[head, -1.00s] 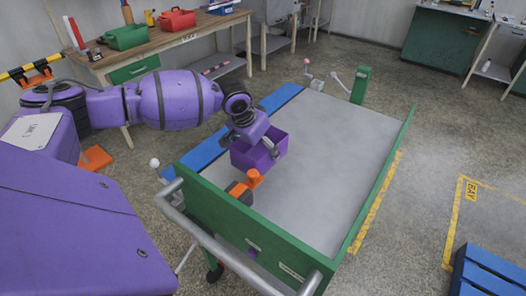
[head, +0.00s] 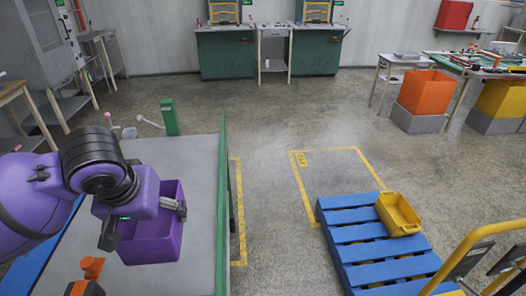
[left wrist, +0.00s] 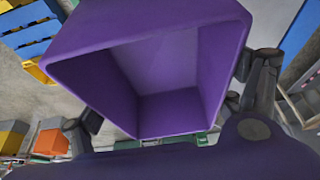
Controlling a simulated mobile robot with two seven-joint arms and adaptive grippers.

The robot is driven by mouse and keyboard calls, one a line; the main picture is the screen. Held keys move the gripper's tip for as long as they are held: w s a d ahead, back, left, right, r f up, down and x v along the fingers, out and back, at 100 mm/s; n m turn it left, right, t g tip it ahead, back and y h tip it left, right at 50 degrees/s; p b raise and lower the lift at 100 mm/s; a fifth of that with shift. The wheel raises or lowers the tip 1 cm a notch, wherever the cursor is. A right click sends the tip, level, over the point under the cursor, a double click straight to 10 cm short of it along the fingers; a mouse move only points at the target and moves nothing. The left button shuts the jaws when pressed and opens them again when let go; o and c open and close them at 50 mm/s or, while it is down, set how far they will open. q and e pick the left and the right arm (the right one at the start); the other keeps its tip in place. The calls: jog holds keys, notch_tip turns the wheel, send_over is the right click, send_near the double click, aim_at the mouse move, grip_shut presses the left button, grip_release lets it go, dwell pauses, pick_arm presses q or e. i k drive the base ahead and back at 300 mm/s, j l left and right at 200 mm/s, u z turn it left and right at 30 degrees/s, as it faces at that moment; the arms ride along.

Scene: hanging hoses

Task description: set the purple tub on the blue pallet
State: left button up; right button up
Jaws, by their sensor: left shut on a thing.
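The purple tub (head: 150,247) is an open, square-mouthed box in the lower left of the head view, over the grey top of the green-sided cart. My left gripper (head: 142,218) has its fingers on the tub and is shut on it. The tub also fills the middle of the left wrist view (left wrist: 150,85), empty inside, with a finger at either side. I cannot tell whether it clears the cart top. The blue pallet (head: 352,234) lies on the floor to the right of the cart, its slats mostly bare. My right gripper is not in view.
A yellow tub (head: 398,214) sits on the pallet's far right part. The cart (head: 190,165) has a raised green side rail (head: 222,200) between the purple tub and pallet. Yellow floor tape marks a clear bay (head: 330,170) behind the pallet. A yellow handrail (head: 470,240) stands at lower right.

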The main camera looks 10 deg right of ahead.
aim_at(382, 274)
jog(key=z, duration=1.35)
jog(key=i+l+z, duration=0.15)
jog(key=i, duration=0.25)
jog(key=i+l+z, duration=0.15)
jog(key=i, duration=0.25)
jog(key=i+l+z, duration=0.15)
jog(key=i, duration=0.25)
